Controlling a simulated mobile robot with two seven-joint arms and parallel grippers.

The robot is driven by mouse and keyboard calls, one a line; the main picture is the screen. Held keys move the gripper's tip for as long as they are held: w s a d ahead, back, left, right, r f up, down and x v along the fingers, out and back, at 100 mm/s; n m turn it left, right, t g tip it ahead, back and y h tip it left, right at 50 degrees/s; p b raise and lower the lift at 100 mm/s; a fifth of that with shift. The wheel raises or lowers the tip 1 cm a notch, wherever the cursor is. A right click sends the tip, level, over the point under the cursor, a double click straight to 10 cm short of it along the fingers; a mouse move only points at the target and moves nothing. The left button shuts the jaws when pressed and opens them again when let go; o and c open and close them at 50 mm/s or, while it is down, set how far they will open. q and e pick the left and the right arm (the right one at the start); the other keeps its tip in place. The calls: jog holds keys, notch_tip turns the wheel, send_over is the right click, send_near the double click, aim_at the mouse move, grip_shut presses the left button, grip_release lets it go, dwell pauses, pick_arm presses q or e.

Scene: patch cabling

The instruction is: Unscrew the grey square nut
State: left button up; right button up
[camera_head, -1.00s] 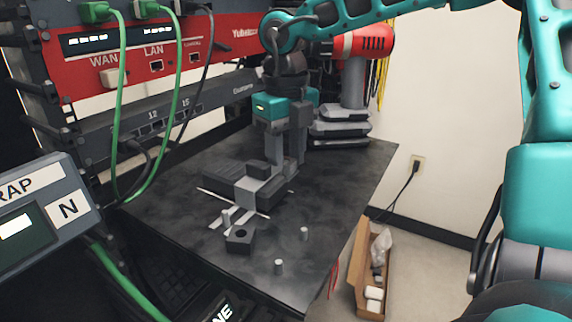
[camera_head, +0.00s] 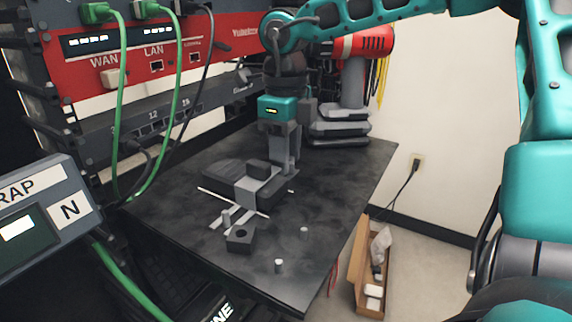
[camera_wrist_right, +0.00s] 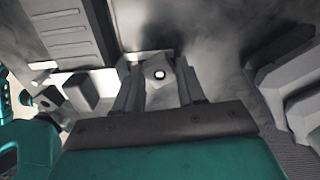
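My right gripper (camera_head: 283,168) points down behind the dark grey fixture (camera_head: 222,172) on the table. The grey square nut (camera_wrist_right: 156,92) shows only in the right wrist view, between my two fingers (camera_wrist_right: 158,88), with a small bright round stud end at its centre. The fingers stand close on both sides of it; I cannot make out whether they touch it. In the head view the nut is hidden by the fingers and fixture. My left gripper is not in view.
A dark block with a hole (camera_head: 241,236) and two small pegs (camera_head: 304,231) (camera_head: 279,265) lie on the dark table (camera_head: 335,205) in front. A rack with green cables (camera_head: 122,90) stands left. A red and grey tool (camera_head: 360,45) stands behind. The table's right side is clear.

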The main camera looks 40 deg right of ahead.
jog(key=shift+o, duration=0.4)
jog(key=shift+r, duration=0.1)
jog(key=shift+r+p, duration=0.9)
jog(key=shift+r, duration=0.55)
jog(key=o, duration=0.6)
jog(key=shift+c, duration=0.2)
jog(key=c, duration=0.5)
jog(key=shift+o, duration=0.2)
jog(key=shift+f, duration=0.1)
